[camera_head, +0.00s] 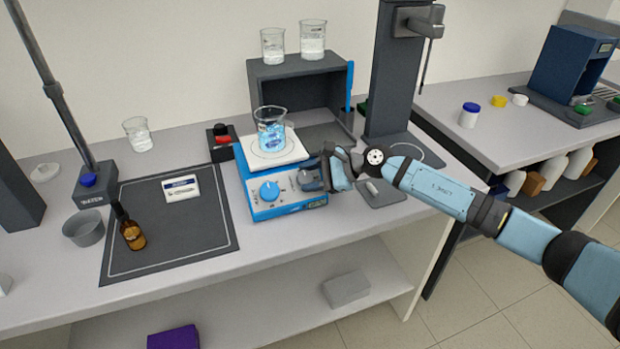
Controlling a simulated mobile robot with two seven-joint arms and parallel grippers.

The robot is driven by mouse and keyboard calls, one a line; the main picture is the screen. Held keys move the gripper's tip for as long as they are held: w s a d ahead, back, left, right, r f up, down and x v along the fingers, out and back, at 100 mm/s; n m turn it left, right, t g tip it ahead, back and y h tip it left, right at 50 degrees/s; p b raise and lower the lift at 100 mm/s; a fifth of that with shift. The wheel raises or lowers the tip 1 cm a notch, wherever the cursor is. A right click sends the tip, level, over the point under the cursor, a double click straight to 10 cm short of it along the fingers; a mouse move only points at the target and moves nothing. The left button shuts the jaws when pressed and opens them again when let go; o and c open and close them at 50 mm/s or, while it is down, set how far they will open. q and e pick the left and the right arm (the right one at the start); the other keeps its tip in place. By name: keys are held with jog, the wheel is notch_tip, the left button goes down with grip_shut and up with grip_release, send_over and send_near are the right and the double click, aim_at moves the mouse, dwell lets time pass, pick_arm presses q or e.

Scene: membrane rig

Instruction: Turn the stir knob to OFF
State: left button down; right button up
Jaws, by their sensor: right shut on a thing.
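The blue and white stirrer hotplate (247,169) stands on the bench with a glass beaker of blue liquid (271,133) on its top plate. A round blue knob (270,190) shows uncovered on the left of its front panel. My right gripper (311,181) reaches in from the right and is shut at the right part of this panel, on what appears to be the stir knob. The fingers hide that knob, so its setting cannot be read. My left gripper is out of view.
A dark mat (205,225) with a brown bottle (132,234) and a white box (181,188) lies to the left. A red-switched dark box (221,143) stands beside the hotplate. A dark stand (388,100) rises behind my right arm.

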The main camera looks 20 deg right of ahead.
jog(key=o, duration=0.9)
jog(key=shift+d, duration=0.2)
jog(key=b+v, duration=0.2)
jog(key=v, duration=1.1)
jog(key=shift+s+d+r, duration=0.1)
jog(key=shift+s+r, duration=0.05)
jog(key=shift+s, duration=0.05)
